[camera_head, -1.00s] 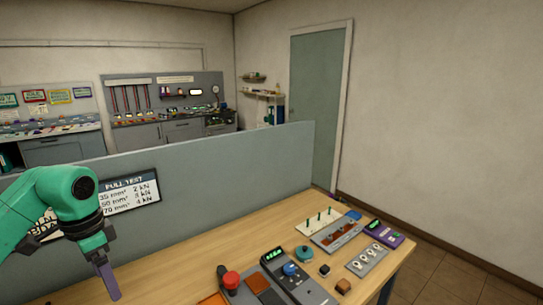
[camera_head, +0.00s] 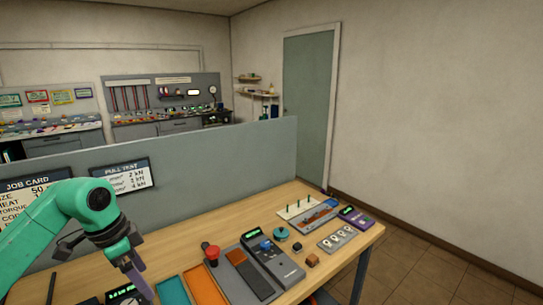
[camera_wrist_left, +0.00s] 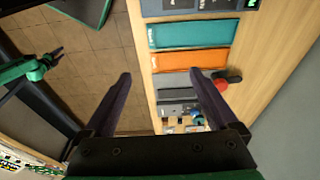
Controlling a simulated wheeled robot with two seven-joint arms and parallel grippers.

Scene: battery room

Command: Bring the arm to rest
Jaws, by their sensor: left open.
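My left arm (camera_head: 75,208) is green and comes in from the left in the head view. Its gripper (camera_head: 138,280) hangs fingers down over the left part of the wooden bench (camera_head: 190,248), left of the trays. In the left wrist view the two dark fingers of this gripper (camera_wrist_left: 160,75) are wide apart with nothing between them. A green arm with a small dark gripper (camera_wrist_left: 55,53) shows at the left edge of the left wrist view and looks like my right one. Whether it is open is too small to tell.
A grey partition (camera_head: 220,165) stands behind. Floor (camera_head: 425,270) is clear at right.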

